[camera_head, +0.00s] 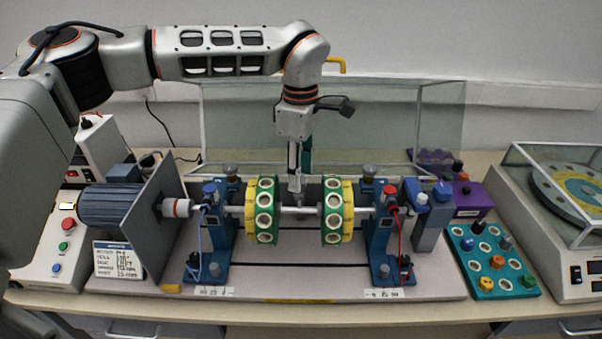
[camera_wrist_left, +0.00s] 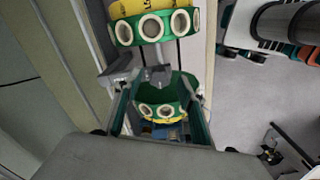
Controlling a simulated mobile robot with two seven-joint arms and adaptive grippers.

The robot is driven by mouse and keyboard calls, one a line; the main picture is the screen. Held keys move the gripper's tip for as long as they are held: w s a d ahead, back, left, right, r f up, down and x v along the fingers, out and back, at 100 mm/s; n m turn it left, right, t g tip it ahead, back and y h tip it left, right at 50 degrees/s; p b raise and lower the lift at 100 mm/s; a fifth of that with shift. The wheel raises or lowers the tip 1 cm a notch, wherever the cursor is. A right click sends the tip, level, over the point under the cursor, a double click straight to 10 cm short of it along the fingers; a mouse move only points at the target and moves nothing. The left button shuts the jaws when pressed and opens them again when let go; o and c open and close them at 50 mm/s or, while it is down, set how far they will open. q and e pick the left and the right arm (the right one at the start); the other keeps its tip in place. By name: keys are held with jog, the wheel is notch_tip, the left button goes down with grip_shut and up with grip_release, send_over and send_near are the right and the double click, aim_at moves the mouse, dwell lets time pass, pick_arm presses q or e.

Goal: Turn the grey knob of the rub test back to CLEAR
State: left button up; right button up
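My left gripper (camera_head: 298,182) points down from above the middle of the test rig, between the two green-and-yellow discs. In the left wrist view its two fingers (camera_wrist_left: 158,98) stand apart, one on each side of the shaft line. A small grey part (camera_wrist_left: 160,76) shows between the discs near the fingertips; it also shows below the gripper in the head view (camera_head: 298,200). It may be the grey knob, but I cannot read any CLEAR mark or its turned position. I cannot tell whether a finger touches it. My right gripper is not in view.
The left disc (camera_head: 262,211) and right disc (camera_head: 338,211) stand close on either side of the gripper. Blue bearing stands (camera_head: 212,240) flank them, with a blue motor (camera_head: 110,205) at left. A clear guard (camera_head: 440,120) stands behind. A teal tray (camera_head: 487,279) lies at right.

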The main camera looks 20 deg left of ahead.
pick_arm(q)
jog(key=shift+f, duration=0.6)
jog(key=c, duration=1.1)
jog(key=shift+n, duration=0.3)
